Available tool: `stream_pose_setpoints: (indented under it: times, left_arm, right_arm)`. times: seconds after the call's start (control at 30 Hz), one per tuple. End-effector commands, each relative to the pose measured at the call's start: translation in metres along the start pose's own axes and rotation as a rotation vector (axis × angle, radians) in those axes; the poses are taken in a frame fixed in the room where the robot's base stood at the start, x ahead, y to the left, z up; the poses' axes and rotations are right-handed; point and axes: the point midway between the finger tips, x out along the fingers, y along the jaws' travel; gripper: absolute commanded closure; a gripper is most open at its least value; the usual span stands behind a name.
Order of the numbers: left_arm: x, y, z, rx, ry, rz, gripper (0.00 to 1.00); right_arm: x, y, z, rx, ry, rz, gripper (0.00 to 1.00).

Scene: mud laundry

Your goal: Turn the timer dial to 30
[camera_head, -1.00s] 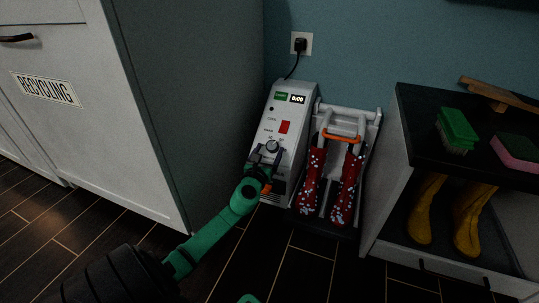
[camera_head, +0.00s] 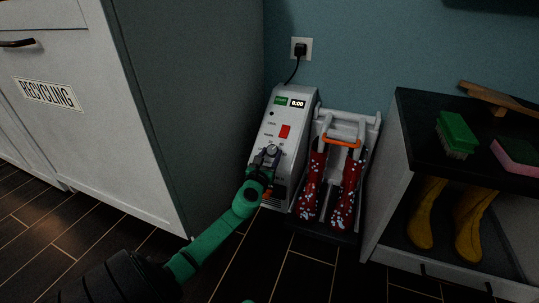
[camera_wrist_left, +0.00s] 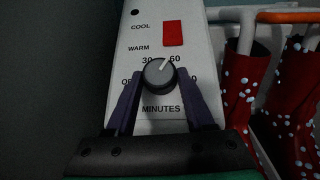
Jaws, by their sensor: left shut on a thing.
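The timer dial (camera_wrist_left: 159,73) is a dark round knob on the white panel of the boot dryer (camera_head: 297,150). Its white pointer line aims up and right, close to the 60 mark. The 30 mark (camera_wrist_left: 147,61) is at the dial's upper left. My left gripper (camera_head: 269,157) is at the dial in the head view. In the left wrist view its purple fingers (camera_wrist_left: 159,92) stand on either side of the knob, shut on it. The dryer's display (camera_head: 297,103) reads 0:00. My right gripper is not in view.
Red spotted boots (camera_head: 346,188) hang on the dryer rack just right of the panel. A white recycling cabinet (camera_head: 110,110) stands close on the left. A shelf unit (camera_head: 400,140) with yellow boots (camera_head: 468,220) is at the right. Dark floor lies in front.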

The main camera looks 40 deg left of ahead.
Motion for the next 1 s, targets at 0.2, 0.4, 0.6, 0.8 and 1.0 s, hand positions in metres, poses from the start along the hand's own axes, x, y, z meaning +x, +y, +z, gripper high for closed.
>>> stream_pose_setpoints:
  times: [0.2, 0.4, 0.6, 0.8, 1.0]
  left_arm:
    - [0.001, 0.008, 0.002, -0.012, -0.002, 0.037, 1.0]
    - [0.001, 0.007, 0.005, -0.055, 0.002, 0.092, 1.0]
    - [0.002, 0.003, 0.006, -0.141, 0.008, 0.203, 1.0]
    - [0.003, -0.001, 0.007, -0.25, 0.016, 0.348, 1.0]
    - [0.004, -0.004, 0.007, -0.365, 0.023, 0.499, 1.0]
  right_arm:
    - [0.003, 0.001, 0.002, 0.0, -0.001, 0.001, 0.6]
    - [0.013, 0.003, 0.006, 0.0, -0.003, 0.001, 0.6]
    - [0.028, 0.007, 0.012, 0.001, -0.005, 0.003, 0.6]
    - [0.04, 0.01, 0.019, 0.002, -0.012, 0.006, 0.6]
    - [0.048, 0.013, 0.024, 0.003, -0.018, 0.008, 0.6]
